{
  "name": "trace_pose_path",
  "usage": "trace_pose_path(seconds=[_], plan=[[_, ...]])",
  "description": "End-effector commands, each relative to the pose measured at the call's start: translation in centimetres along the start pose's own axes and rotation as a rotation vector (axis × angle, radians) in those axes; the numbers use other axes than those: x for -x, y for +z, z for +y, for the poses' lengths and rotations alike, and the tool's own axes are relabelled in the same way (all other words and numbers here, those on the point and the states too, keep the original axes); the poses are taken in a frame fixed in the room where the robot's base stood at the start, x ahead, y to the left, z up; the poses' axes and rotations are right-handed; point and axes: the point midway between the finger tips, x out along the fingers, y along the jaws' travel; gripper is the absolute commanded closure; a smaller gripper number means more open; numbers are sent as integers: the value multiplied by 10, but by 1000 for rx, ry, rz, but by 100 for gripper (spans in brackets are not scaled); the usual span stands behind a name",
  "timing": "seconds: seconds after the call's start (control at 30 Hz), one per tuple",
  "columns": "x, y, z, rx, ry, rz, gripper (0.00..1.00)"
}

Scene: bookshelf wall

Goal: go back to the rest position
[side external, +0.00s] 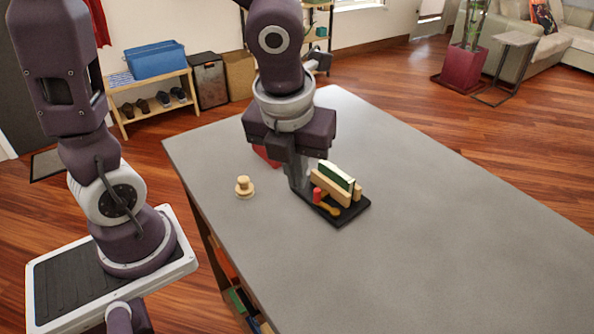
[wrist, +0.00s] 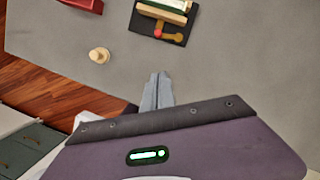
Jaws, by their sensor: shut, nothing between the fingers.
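My gripper (side external: 298,181) hangs over the grey table (side external: 430,210), fingers pointing down, left of a black tray in the side view. In the wrist view my gripper (wrist: 158,76) has its two grey fingertips together with nothing between them. The fingers are apart from the tray in the wrist view. How high the fingertips are above the table is hard to tell.
A wooden knob-shaped piece (side external: 244,186) and a partly hidden red object (side external: 264,155) are nearby. The table's right side is clear.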

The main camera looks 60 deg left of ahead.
Motion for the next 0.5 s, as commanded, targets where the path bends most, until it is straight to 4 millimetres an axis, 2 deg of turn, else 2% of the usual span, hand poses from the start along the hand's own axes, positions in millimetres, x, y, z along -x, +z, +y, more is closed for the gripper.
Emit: trace_pose_path(seconds=[0.33, 0.37, 0.43, 0.47, 0.5], plan=[[3, 0, 2, 37, 1, -5, 100], [5, 0, 5, 88, 2, -14, 100], [15, 2, 19, 335, -3, -48, 100], [22, 1, 27, 489, -13, -66, 100], [31, 0, 39, 727, -37, -84, 100]])
